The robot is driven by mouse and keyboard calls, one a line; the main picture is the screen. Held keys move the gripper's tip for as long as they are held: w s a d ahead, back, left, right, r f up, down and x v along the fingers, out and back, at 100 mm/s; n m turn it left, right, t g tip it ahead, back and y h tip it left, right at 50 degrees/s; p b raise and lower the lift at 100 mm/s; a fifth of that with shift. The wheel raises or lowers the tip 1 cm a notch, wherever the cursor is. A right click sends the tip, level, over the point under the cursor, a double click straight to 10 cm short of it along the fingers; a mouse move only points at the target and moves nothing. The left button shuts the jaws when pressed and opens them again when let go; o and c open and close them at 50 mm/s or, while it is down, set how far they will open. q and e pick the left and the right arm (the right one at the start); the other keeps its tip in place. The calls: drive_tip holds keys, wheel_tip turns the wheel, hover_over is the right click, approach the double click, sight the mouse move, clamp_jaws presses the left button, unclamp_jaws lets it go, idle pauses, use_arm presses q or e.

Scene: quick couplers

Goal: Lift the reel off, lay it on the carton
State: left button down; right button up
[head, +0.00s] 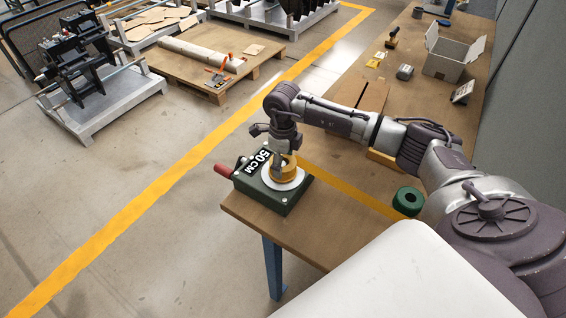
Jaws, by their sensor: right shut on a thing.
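A yellow reel (290,174) sits at the top of a dark green box-shaped device (272,202) marked "50 CM", over a white disc (298,184). The device stands at the near left corner of the table. My right gripper (283,160) points down from above and is shut on the reel, hiding part of it. I cannot tell whether the reel is clear of the disc. A brown flat carton (372,96) lies on the table behind my right arm, which covers part of it. My left gripper is not in view.
A red handle (224,170) sticks out left of the device. A green roll (408,201) lies right on the wooden table (300,236). An open grey box (446,62) and small items stand farther back. A pallet (190,76) is on the floor beyond.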

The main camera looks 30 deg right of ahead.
drive_tip(key=shift+r+p, duration=1.35)
drive_tip(key=shift+r, duration=1.05)
drive_tip(key=shift+r, duration=0.15)
drive_tip(key=shift+r+p, duration=1.1)
drive_tip(key=shift+r, duration=0.8)
drive_tip(key=shift+f, duration=0.1)
